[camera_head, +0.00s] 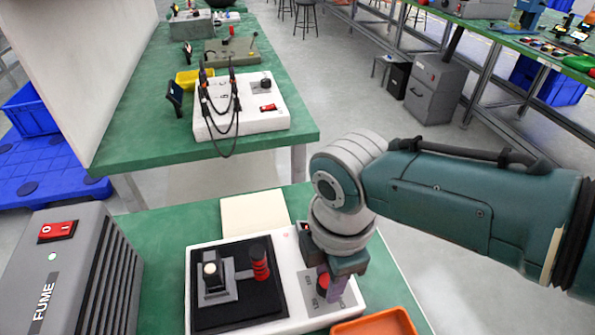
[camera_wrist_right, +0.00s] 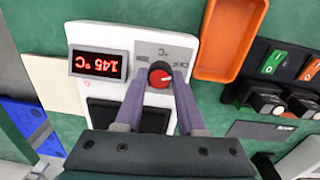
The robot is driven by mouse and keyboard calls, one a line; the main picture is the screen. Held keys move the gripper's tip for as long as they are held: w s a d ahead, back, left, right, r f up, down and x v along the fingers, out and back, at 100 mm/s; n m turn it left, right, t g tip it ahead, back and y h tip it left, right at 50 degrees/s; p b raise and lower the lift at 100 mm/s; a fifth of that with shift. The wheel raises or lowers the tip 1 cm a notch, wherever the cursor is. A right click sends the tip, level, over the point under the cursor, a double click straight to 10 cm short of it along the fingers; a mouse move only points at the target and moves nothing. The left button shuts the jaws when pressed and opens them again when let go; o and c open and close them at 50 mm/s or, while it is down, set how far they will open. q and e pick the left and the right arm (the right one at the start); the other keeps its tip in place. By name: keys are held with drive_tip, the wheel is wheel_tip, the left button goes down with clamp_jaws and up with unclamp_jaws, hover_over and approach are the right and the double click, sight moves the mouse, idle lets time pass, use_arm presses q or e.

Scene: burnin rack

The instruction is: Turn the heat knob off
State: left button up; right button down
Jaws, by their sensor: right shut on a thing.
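The heat knob (camera_wrist_right: 160,76) is a small round dial with a red face and a pale pointer mark, on a grey °C panel of a white station (camera_wrist_right: 200,28). The station (camera_head: 204,262) also shows in the head view. My right gripper (camera_wrist_right: 160,82) has its two purple fingers on either side of the knob, shut on it. A red display (camera_wrist_right: 98,64) beside the knob reads 145 °C. My left gripper is not in view.
An orange tray (camera_head: 378,324) lies close to the station. A grey FUME box (camera_head: 70,275) with a red switch stands at the left. In the wrist view, switch boxes (camera_wrist_right: 272,80) stand at the right.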

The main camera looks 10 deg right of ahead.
drive_tip(key=shift+n, duration=0.9)
drive_tip(key=c, duration=0.5)
unclamp_jaws()
drive_tip(key=shift+r, duration=0.1)
drive_tip(key=r+p, duration=0.2)
drive_tip(key=r, duration=0.3)
drive_tip(key=r+p, duration=0.2)
drive_tip(key=r, duration=0.2)
drive_tip(key=shift+s+r, duration=0.2)
drive_tip(key=shift+r, duration=0.2)
drive_tip(key=shift+s, duration=0.1)
